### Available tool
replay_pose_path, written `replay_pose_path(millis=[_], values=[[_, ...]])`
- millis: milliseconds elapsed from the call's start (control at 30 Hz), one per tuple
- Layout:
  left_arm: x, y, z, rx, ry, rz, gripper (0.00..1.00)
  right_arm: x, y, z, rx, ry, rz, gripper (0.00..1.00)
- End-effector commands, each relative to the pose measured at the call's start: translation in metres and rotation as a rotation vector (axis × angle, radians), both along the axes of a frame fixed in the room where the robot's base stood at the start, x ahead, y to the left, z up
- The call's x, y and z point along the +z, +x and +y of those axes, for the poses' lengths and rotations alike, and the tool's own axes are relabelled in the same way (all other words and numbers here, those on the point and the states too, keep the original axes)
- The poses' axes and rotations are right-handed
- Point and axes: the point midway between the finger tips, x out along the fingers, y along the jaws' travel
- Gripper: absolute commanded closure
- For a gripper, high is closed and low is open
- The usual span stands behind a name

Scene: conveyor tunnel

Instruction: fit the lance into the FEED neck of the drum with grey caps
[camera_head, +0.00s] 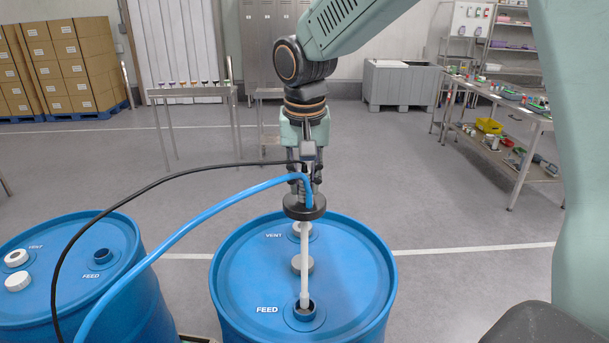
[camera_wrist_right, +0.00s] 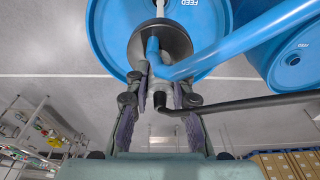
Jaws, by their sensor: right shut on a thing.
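The lance (camera_head: 305,250) is a white tube below a dark round collar (camera_head: 304,207), with a blue hose attached. My right gripper (camera_head: 304,178) is shut on its top, above the middle blue drum (camera_head: 245,275). The tube points down, and its lower end shows at the open FEED neck (camera_head: 305,312); I cannot tell whether it is inside or just above. A grey cap (camera_head: 297,265) is on the lid behind the tube, and another is at VENT, partly hidden. My left gripper is not in view.
A second blue drum (camera_head: 60,290) with white caps (camera_head: 17,270) and an open FEED neck (camera_head: 103,257) stands at the left. The blue hose (camera_head: 190,230) and a black cable (camera_head: 150,185) arc left across it.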

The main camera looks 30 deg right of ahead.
Motion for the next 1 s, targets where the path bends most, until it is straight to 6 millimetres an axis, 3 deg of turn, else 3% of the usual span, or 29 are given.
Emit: replay_pose_path(millis=[1000], values=[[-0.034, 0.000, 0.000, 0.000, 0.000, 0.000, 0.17, -0.063, 0.000, 0.000, 0.000, 0.000, -0.001, 1.00]])
